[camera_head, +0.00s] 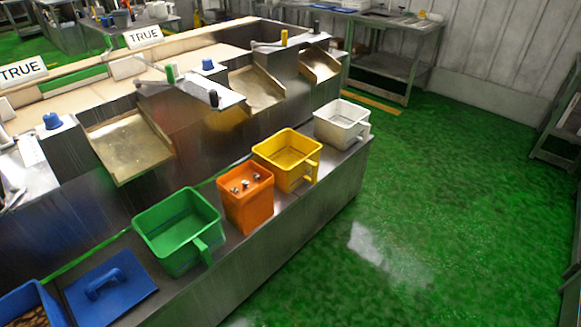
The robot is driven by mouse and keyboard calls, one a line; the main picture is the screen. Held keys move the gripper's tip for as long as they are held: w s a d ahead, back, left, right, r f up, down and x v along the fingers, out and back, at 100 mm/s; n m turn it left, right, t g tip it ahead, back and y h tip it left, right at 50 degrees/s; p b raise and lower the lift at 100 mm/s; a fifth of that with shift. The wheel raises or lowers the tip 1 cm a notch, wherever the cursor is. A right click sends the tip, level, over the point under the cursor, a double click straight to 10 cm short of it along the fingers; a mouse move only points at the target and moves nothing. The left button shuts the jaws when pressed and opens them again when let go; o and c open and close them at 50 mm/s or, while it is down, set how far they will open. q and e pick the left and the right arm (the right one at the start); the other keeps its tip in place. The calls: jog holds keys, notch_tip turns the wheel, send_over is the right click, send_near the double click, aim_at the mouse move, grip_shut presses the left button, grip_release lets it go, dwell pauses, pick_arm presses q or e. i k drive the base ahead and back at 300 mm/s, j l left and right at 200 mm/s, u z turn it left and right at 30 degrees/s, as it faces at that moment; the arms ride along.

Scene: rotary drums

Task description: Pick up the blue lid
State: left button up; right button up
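The blue lid (112,292) lies flat on the steel bench at the lower left in the head view. It is a flat square plate with a raised loop handle (102,283) on top. It sits between a blue bin (40,301) on its left and a green bin (178,230) on its upper right. The blue bin is cut off by the picture's edge and holds brown round pieces. Neither of my grippers shows in this view.
An orange bin (247,197) with small metal pieces, a yellow bin (288,159) and a white bin (342,123) stand further along the bench (285,230). Metal chutes (130,146) jut out behind. The green floor (430,210) on the right is clear.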

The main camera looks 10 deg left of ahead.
aim_at(97, 299)
jog(key=u, duration=1.75)
